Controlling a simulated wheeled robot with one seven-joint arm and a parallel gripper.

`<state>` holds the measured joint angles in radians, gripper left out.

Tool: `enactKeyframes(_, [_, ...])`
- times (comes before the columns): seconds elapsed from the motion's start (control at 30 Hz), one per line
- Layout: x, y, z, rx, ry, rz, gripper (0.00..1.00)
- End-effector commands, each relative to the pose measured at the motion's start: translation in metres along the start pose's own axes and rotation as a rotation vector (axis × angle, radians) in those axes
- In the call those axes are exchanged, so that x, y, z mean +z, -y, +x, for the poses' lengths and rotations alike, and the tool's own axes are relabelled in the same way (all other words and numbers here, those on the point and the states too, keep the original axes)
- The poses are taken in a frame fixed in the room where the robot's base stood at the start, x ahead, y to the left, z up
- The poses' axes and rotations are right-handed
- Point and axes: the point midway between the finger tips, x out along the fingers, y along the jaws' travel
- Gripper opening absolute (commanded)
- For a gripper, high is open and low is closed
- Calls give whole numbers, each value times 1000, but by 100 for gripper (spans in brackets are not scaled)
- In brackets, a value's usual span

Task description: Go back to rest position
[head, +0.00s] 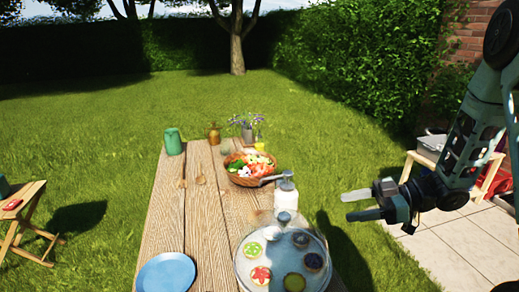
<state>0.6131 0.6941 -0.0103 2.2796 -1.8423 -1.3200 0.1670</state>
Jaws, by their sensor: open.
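My gripper (362,204) is open and empty. It hangs at the right of the head view, beside the wooden table (208,222) and clear of its right edge. Its two fingers point left, one above the other in the picture. My arm reaches in from the right edge of the view.
A round tray (243,274) with several small decorated rounds sits near the table's right edge, a white bottle (286,198) behind it. A blue plate (166,273), a basket of food (236,179) and a green container (173,142) also stand there. A stool (28,215) is left.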

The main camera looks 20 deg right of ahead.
Motion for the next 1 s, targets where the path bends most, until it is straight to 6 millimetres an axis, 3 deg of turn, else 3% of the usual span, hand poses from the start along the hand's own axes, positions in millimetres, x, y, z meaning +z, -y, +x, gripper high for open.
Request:
enactKeyframes(0.07, [-1,-1,1,2,3,-2,56])
enactKeyframes(0.17, [-7,-12,19,45,65,-32,56])
enactKeyframes(0.37, [-38,-42,80,246,318,-89,56])
enactKeyframes(0.47, [-55,-39,104,347,451,-73,56])
enactKeyframes(0.53, [-66,-27,116,404,540,-42,56])
enactKeyframes(0.67, [-80,19,130,468,703,53,56])
enactKeyframes(0.83, [-89,117,130,456,919,219,56])
enactKeyframes(0.9, [-91,162,124,421,1002,285,56])
enactKeyframes(1.0, [-91,214,114,366,1096,363,56])
